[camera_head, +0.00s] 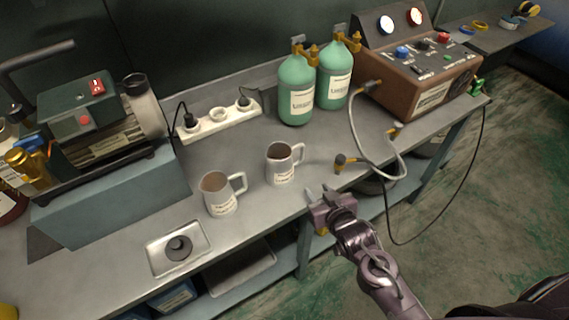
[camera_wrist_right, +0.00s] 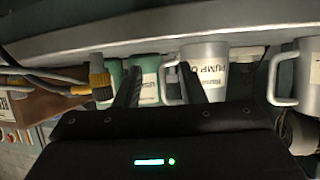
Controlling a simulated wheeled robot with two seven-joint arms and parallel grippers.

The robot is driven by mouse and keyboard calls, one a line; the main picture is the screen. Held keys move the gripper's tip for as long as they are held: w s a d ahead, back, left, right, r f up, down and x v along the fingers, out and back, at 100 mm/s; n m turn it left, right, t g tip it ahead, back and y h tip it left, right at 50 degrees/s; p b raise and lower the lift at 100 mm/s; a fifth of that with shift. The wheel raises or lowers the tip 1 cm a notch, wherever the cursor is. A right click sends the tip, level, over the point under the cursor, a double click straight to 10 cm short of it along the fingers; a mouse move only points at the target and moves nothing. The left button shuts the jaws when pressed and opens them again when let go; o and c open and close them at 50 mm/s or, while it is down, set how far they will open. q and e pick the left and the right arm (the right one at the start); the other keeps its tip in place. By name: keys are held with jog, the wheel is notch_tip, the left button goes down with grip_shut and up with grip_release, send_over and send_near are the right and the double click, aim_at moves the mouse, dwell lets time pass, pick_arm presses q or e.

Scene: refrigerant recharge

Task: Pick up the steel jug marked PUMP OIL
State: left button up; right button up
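The steel jug marked PUMP OIL (camera_head: 280,166) stands upright on the bench, its handle to the right. In the right wrist view, which is upside down, the jug (camera_wrist_right: 210,62) shows its label, partly covered by a finger. My right gripper (camera_head: 318,192) is open and empty, at the bench's front edge, just right of the jug and apart from it. A second, similar steel jug (camera_head: 219,195) stands to the left. My left gripper is not in view.
Two green cylinders (camera_head: 296,92) stand behind the jugs. A brown gauge box (camera_head: 425,82) with a grey hose (camera_head: 375,163) is on the right. A brass hose fitting (camera_head: 341,163) lies near my gripper. A pump (camera_head: 95,125) and a metal tray (camera_head: 163,257) are left.

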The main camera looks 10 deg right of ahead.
aim_at(303, 153)
jog(key=w+t, duration=0.1)
jog(key=w+r+t+y, duration=0.1)
jog(key=t, duration=0.1)
jog(key=shift+w+d+r, duration=0.1)
jog(key=shift+w+r, duration=0.05)
jog(key=shift+r, duration=0.1)
jog(key=shift+w+d+r+t, duration=0.15)
jog(key=shift+r+t, duration=0.2)
jog(key=shift+t, duration=0.35)
jog(key=shift+w+r, duration=0.1)
jog(key=shift+w, duration=0.15)
jog(key=w, duration=0.2)
jog(key=w+a+p, duration=0.1)
jog(key=w, duration=0.1)
jog(key=w+p, duration=0.1)
jog(key=w, duration=0.1)
jog(key=shift+w+a+r, duration=0.1)
jog(key=shift+a+r, duration=0.1)
jog(key=shift+r, duration=0.1)
jog(key=shift+w+f, duration=0.15)
jog(key=shift+w, duration=0.35)
grip_shut()
